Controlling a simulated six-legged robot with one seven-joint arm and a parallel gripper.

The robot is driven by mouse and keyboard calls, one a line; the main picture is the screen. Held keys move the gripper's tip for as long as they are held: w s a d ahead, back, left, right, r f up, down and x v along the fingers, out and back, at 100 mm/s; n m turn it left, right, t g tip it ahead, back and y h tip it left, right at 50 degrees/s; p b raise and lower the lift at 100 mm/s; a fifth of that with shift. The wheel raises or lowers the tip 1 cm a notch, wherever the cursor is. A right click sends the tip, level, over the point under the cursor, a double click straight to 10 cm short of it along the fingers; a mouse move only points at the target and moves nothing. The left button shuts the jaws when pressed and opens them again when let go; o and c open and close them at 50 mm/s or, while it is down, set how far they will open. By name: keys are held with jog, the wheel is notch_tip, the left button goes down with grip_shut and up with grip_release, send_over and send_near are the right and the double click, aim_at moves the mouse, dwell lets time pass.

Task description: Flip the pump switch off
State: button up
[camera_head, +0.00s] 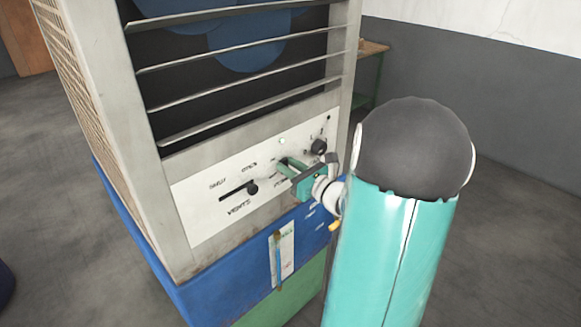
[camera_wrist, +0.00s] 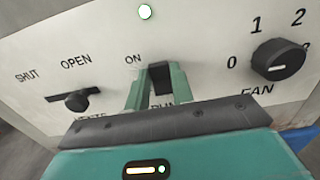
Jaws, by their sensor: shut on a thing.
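The pump switch (camera_wrist: 160,76) is a dark block on the white control panel (camera_wrist: 35,100), with the label ON to its left. The label below it is partly hidden by my gripper. My gripper (camera_wrist: 157,84) has its teal fingers at the panel, one on each side of the switch, shut on it. In the head view my gripper (camera_head: 284,163) reaches the panel from the right and covers the switch.
The fan knob (camera_wrist: 278,60) is close on the right. Slatted louvres (camera_head: 240,75) span the cooler above the panel. Floor to the right is clear.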

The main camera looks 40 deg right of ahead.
jog(key=shift+s+f+t, duration=0.1)
jog(key=shift+f+t, duration=0.25)
jog(key=shift+t, duration=0.85)
jog(key=shift+f+t, duration=0.35)
jog(key=shift+t, duration=0.85)
jog(key=o, duration=1)
jog(key=shift+s, duration=0.1)
jog(key=v, duration=1.3)
jog(key=shift+s+f, duration=0.1)
jog(key=shift+s, duration=0.15)
